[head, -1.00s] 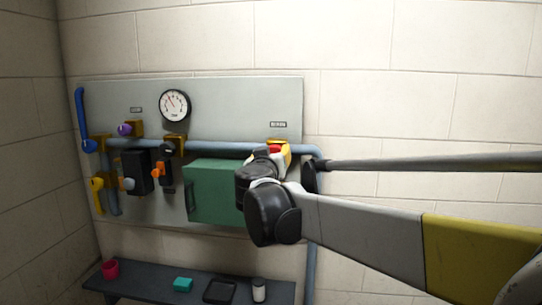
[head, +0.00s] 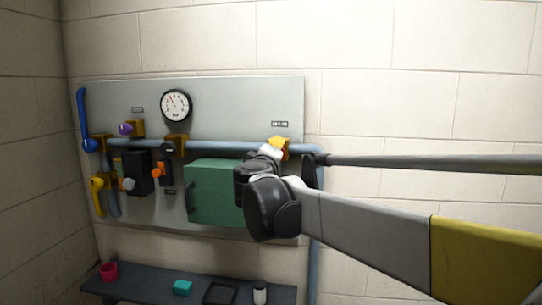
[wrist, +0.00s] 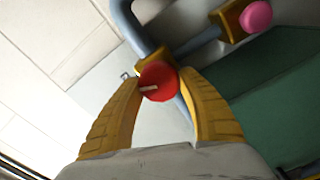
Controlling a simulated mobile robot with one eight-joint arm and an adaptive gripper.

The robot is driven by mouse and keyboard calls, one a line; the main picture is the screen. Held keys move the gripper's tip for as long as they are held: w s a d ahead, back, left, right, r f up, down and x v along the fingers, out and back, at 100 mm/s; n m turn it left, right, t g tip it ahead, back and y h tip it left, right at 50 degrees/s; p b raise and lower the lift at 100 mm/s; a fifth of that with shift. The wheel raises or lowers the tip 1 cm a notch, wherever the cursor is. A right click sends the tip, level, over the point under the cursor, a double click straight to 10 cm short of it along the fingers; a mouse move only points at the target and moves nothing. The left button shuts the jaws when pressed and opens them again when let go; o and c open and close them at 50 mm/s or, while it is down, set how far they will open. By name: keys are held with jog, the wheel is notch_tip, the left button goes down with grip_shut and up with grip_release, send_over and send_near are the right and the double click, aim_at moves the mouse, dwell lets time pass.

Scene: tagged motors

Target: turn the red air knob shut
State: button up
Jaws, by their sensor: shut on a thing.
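The red air knob (wrist: 160,76) is a round red disc with a short pale mark pointing left in the wrist view. It sits on a yellow valve body at the blue-grey pipe. My gripper (wrist: 159,84) has its two yellow fingers closed on opposite sides of the knob, with the tips against its rim. In the head view my gripper (head: 273,151) is at the right end of the panel, in front of the valve. My gripper and wrist hide the knob there.
A green box (head: 215,190) is mounted left of my wrist. The panel (head: 230,110) also carries a dial gauge (head: 176,105), a purple knob (head: 125,129) and a blue lever (head: 81,115). Below, a shelf (head: 145,288) holds a red cup (head: 109,271) and small items.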

jog(key=n, duration=0.4)
jog(key=shift+n+b, duration=0.3)
jog(key=shift+b, duration=0.05)
dwell(0.4)
jog(key=o, duration=1.1)
jog(key=shift+w+f, duration=0.1)
jog(key=shift+o, duration=0.2)
jog(key=s+a, duration=0.2)
jog(key=s, duration=0.9)
jog(key=shift+s+a, duration=0.15)
jog(key=shift+s, duration=0.25)
